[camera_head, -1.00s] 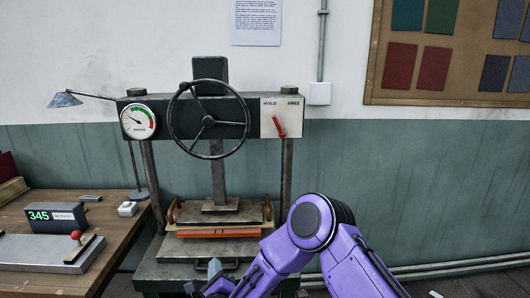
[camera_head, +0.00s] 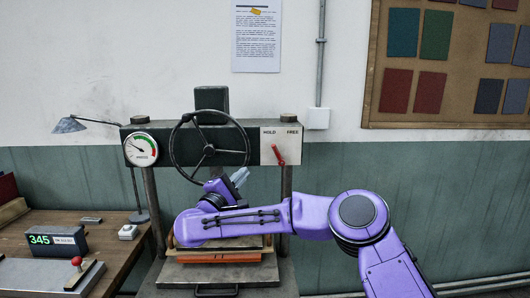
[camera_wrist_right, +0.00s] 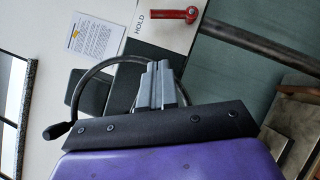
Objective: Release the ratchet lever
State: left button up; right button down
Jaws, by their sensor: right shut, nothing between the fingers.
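The red ratchet lever (camera_head: 279,154) sits on a pale plate (camera_head: 290,143) marked HOLD and FREE, at the right end of the press's crossbeam. It stands nearly upright, its top leaning slightly to the HOLD side. In the right wrist view the lever (camera_wrist_right: 178,15) is at the top, beside the word HOLD. My right gripper (camera_head: 241,176) is below and left of the lever, in front of the handwheel's lower right. In the right wrist view its fingers (camera_wrist_right: 158,72) are together and empty, apart from the lever. My left gripper is out of view.
The press's handwheel (camera_head: 209,120) is close behind my right gripper. A gauge (camera_head: 141,149) is at the beam's left end. My right forearm hides part of the lower press. A bench (camera_head: 97,230) with a 345 display (camera_head: 58,242) stands left. The wall right of the lever is clear.

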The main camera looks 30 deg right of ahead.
aim_at(277, 153)
pick_arm(q)
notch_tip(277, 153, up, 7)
jog(key=p, duration=0.5)
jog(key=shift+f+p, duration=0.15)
jog(key=shift+p, duration=0.25)
pick_arm(e)
jog(key=d+r, duration=0.1)
jog(key=d, duration=0.2)
jog(key=w+d+r, duration=0.1)
jog(key=d, duration=0.2)
jog(key=w+d+r, duration=0.1)
jog(key=d, duration=0.2)
jog(key=shift+d+r, duration=0.25)
jog(key=shift+r, duration=0.1)
